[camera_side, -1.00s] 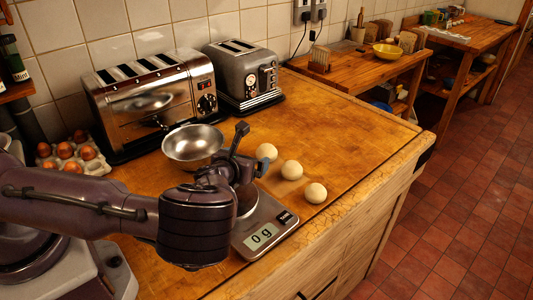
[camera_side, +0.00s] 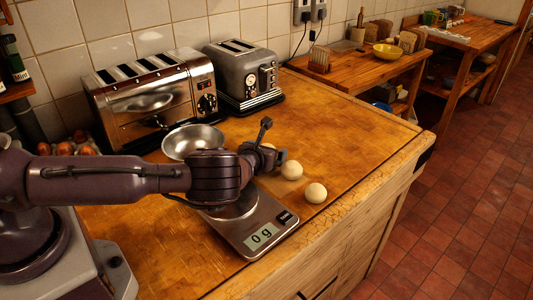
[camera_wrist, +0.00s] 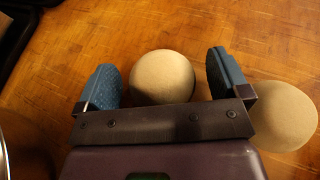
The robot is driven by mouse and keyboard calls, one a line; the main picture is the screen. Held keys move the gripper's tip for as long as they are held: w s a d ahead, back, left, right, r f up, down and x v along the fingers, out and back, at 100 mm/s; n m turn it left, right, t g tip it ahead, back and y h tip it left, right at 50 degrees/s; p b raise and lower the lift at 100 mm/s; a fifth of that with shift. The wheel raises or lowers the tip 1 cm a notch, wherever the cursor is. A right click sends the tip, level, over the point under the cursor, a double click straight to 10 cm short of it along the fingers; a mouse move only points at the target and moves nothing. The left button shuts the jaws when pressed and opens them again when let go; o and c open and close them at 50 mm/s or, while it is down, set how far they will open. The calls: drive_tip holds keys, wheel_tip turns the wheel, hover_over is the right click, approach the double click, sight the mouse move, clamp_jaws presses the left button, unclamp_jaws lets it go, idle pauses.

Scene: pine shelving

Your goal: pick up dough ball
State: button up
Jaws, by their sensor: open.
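Three pale dough balls lie in a row on the wooden worktop. In the side view the middle ball (camera_side: 291,170) and the near ball (camera_side: 316,193) are in plain sight, and the far ball is mostly hidden behind my gripper (camera_side: 272,148). In the wrist view one dough ball (camera_wrist: 162,76) sits between the two blue-padded fingers of my gripper (camera_wrist: 164,78), with a gap on the right and little or none visible on the left. A second ball (camera_wrist: 284,115) lies just outside the right finger. My gripper is open.
A kitchen scale (camera_side: 262,234) reading 0 g stands near the counter's front edge. A metal bowl (camera_side: 193,141) sits behind my arm. Two toasters (camera_side: 150,95) (camera_side: 243,75) stand along the wall. The worktop right of the balls (camera_side: 350,125) is clear.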

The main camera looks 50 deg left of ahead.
drive_tip(key=shift+w, duration=0.1)
drive_tip(key=c, duration=0.7)
